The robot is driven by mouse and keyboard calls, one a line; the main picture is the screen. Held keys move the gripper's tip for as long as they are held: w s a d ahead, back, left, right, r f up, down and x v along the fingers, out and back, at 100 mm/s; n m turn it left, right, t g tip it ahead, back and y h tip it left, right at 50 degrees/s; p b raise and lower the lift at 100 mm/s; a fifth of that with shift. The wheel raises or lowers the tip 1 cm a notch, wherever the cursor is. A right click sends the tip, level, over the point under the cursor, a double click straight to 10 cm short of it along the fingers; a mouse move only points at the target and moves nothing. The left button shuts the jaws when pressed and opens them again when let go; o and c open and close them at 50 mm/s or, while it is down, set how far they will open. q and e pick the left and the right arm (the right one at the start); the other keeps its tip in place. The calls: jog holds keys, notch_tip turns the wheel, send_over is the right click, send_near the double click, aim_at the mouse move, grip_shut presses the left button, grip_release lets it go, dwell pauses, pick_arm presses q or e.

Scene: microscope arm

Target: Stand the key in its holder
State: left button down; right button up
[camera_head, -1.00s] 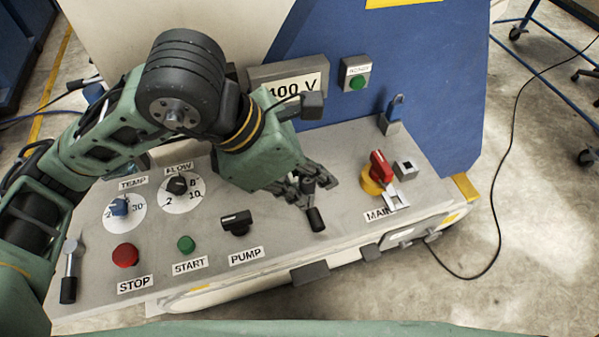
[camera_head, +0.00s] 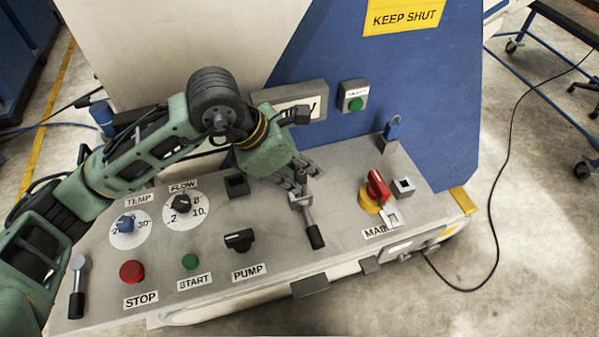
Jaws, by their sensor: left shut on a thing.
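My left gripper (camera_head: 302,178) is shut, fingers pointing down over the middle of the panel. A light grey metal piece (camera_head: 300,198) shows at its fingertips, just above a black-handled lever (camera_head: 315,238). I take this piece for the key, but its shape is mostly hidden and I cannot tell it clearly from the lever's hub. Two small blocks with square openings stand on the panel: a dark one (camera_head: 237,185) left of the gripper and a light grey one (camera_head: 403,186) beside the red main switch (camera_head: 378,186). I cannot tell which is the holder. My right gripper is out of view.
The grey panel (camera_head: 345,185) carries two dials, a red STOP button (camera_head: 132,271), a green START button (camera_head: 190,261) and a black PUMP switch (camera_head: 239,240). Another lever (camera_head: 78,285) is at the left edge.

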aim_at(300, 179)
pick_arm(q)
jog(key=shift+w+f, duration=0.5)
jog(key=shift+w, duration=0.35)
jog(key=shift+w+f, duration=0.1)
jog(key=shift+f, duration=0.1)
jog(key=shift+f+p, duration=0.35)
jog(key=shift+p, duration=0.1)
jog(key=shift+s+a+f+p, duration=0.1)
jog(key=shift+s+f+p, duration=0.15)
jog(key=shift+f, duration=0.35)
jog(key=shift+s+a+f+p, duration=0.1)
jog(key=shift+s+f, duration=0.1)
jog(key=shift+f, duration=0.4)
jog(key=shift+s+f, duration=0.1)
jog(key=shift+f, duration=0.1)
jog(key=shift+w+f, duration=0.15)
jog(key=shift+w, duration=0.1)
jog(key=shift+w+d+f, duration=0.1)
jog(key=shift+w+d, duration=0.05)
jog(key=shift+w, duration=0.15)
jog(key=c, duration=2.2)
grip_release()
jog(key=shift+w, duration=0.1)
jog(key=o, duration=0.4)
jog(key=shift+s+r, duration=0.25)
jog(key=shift+w, duration=0.1)
